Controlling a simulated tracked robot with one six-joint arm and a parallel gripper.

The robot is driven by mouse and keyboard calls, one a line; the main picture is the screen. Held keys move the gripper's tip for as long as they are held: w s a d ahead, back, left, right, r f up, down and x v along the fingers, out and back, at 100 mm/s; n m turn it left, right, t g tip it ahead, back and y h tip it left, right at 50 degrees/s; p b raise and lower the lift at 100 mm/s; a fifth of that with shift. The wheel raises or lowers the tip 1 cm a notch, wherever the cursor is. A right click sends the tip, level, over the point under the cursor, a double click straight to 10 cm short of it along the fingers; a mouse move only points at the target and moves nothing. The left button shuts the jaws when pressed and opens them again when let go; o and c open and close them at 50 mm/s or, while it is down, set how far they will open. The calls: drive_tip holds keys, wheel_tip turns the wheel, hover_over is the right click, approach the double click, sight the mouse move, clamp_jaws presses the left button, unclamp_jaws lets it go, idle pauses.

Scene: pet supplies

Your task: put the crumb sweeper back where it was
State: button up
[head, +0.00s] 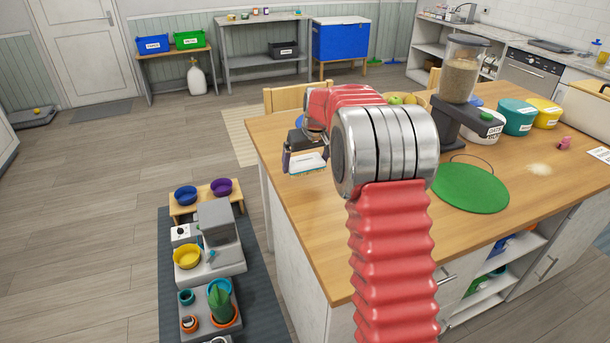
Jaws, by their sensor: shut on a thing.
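The crumb sweeper (308,163) looks like a small white block with a bluish and tan lower edge. My gripper (302,148) is shut on it, its dark fingers around the upper part. The sweeper is at the left part of the wooden island table (330,240). I cannot tell whether it touches the tabletop or hangs just above it. My red and silver arm covers the middle of the table and whatever is behind it.
A round green mat (469,188) lies on the table, with a grain dispenser (460,75) behind it. Bowls and a feeder (217,238) stand on a floor mat (265,310).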

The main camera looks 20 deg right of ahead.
sight(306, 183)
drive_tip(key=shift+f, duration=2.5)
drive_tip(key=o, duration=0.7)
drive_tip(key=shift+f, duration=0.1)
drive_tip(key=v, duration=1.2)
drive_tip(key=shift+s+a, duration=0.1)
drive_tip(key=shift+s, duration=0.05)
